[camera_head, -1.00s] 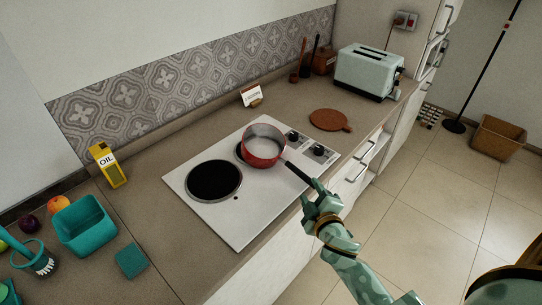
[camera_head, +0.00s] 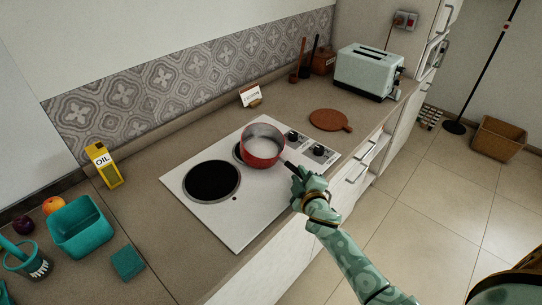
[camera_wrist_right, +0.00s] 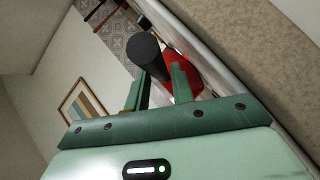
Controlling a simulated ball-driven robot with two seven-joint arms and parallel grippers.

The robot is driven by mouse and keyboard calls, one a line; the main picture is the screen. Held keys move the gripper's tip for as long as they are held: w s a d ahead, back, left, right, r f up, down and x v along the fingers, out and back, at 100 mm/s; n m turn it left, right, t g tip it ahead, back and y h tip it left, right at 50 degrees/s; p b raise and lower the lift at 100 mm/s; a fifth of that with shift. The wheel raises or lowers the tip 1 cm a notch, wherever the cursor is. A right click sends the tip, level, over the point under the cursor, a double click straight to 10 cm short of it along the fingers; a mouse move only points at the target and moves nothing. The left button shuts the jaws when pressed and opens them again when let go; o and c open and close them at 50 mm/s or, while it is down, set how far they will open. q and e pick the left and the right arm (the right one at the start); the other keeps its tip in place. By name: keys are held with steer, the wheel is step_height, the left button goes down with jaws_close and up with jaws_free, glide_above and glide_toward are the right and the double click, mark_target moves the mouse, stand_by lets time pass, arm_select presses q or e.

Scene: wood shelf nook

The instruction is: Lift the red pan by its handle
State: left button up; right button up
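My left gripper is out of view.
A brown board (camera_head: 328,119) and toaster (camera_head: 367,72) are to the right. A small sign (camera_head: 250,96) stands behind the pan. An oil box (camera_head: 104,165), teal tub (camera_head: 80,228) and sponge (camera_head: 128,262) are left.

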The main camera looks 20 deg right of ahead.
jaws_close()
steer(key=shift+r, duration=0.1)
steer(key=shift+r, duration=0.15)
